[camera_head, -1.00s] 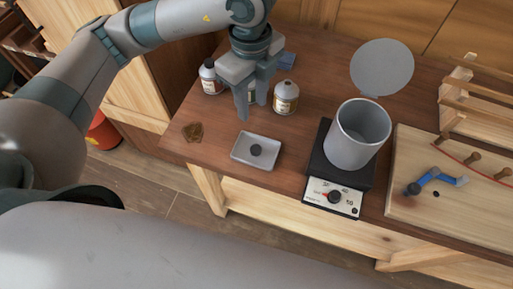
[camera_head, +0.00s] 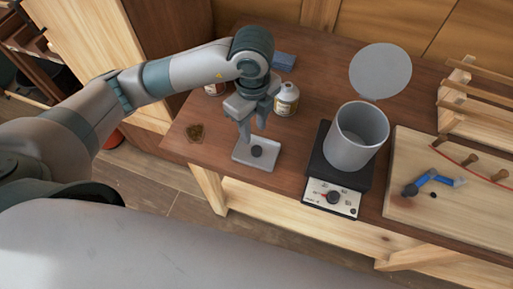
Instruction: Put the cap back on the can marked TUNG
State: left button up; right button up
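A small dark cap (camera_head: 257,151) lies in a shallow grey tray (camera_head: 240,157) near the table's front edge. My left gripper (camera_head: 252,134) points down just above the tray, its fingers apart and empty, close behind the cap. A cream can with a label and light top (camera_head: 286,100) stands just behind and to the right of the gripper. A second can (camera_head: 212,89) is mostly hidden behind my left arm. I cannot read either label, so I cannot tell which is TUNG. My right gripper is not in view.
A board with a blue clamp (camera_head: 430,180) lies further right. A brown patch (camera_head: 195,132) lies left of the tray; a blue block (camera_head: 284,60) is behind.

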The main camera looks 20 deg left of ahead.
aim_at(255, 149)
pick_arm(q)
jog(key=shift+f, duration=1.45)
jog(key=shift+s+d+f+p, duration=0.1)
jog(key=shift+f+p, duration=0.3)
jog(key=shift+p, duration=0.1)
notch_tip(255, 149, down, 3)
jog(key=shift+s+d+f+p, duration=0.1)
jog(key=shift+s+d+p, duration=0.05)
jog(key=shift+p, duration=0.6)
jog(key=shift+f, duration=0.65)
jog(key=c, duration=0.8)
